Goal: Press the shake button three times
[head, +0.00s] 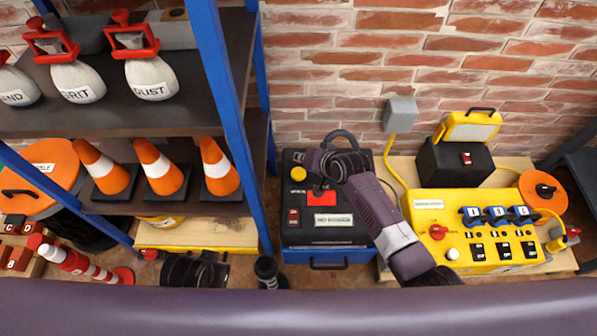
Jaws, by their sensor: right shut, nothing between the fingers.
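A dark control box (328,238) with a blue base stands against the brick wall. Its top has a round yellow button (298,174), a red panel (321,196), a small red switch (293,217) and a white label (333,220). I cannot read the word shake on any of them. My right gripper (318,168) is shut and empty over the box top, close above the red panel. It hides part of the top, and I cannot tell if it touches. A dark shape (192,270) at the lower left may be my left gripper; its jaws are not clear.
A blue-framed shelf (222,100) with labelled bags and orange cones (162,168) stands left of the box. A yellow panel (455,252) with switches and a red knob is right of it.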

